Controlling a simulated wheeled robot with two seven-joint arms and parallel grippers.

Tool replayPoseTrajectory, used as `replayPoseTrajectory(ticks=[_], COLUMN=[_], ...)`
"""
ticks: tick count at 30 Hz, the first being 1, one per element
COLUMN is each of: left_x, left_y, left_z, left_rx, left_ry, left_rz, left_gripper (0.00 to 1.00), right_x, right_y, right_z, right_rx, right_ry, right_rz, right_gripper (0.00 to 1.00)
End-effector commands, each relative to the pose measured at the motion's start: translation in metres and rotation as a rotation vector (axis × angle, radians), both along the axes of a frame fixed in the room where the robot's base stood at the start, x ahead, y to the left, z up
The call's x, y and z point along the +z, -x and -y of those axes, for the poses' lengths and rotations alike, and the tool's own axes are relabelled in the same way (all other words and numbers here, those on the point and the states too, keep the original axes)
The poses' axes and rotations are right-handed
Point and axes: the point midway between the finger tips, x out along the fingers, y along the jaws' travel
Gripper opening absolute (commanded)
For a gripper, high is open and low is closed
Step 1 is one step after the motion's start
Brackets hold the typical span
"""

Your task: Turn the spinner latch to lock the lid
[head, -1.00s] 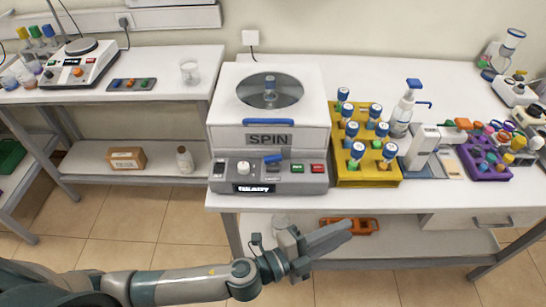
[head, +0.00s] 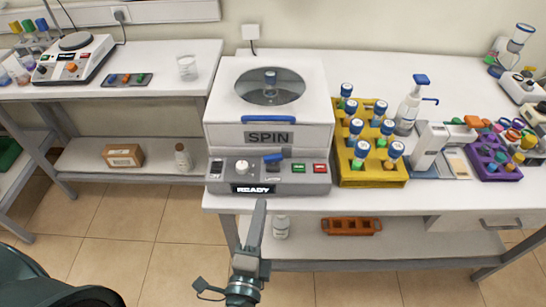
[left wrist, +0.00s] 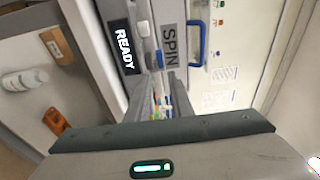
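The white spinner (head: 222,112), labelled SPIN, stands on the bench with its lid (head: 312,100) down and a blue-capped tube visible through the round window. My right gripper is out of view.
The panel display (head: 254,189) reads READY, beside a white knob (head: 242,166) and green and red buttons. A yellow tube rack (head: 372,178) stands close to the right of the spinner. Bottles and an orange rack (head: 351,226) sit on the shelf below.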

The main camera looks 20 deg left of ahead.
Motion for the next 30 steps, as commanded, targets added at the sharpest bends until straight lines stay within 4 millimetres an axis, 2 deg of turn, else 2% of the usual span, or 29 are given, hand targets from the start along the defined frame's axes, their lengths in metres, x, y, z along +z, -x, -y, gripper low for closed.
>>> replayPoseTrajectory(ticks=[8, 14, 20, 30], left_x=[0.0, 0.002, 0.004, 0.004], left_y=[-0.003, -0.017, -0.045, -0.105], left_z=[0.0, -0.001, -0.005, -0.013], left_rx=[-0.003, -0.005, -0.005, -0.004], left_ry=[0.001, 0.001, 0.0, -0.001], left_rz=[0.0, 0.002, 0.003, 0.002], left_gripper=[0.2, 0.2, 0.2, 0.2], right_x=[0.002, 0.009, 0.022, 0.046], right_y=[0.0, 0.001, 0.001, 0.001], right_z=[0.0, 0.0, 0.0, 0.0], right_rx=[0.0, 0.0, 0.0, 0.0], right_ry=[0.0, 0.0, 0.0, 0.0], right_rz=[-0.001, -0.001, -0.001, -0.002], right_gripper=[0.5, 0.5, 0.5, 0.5])
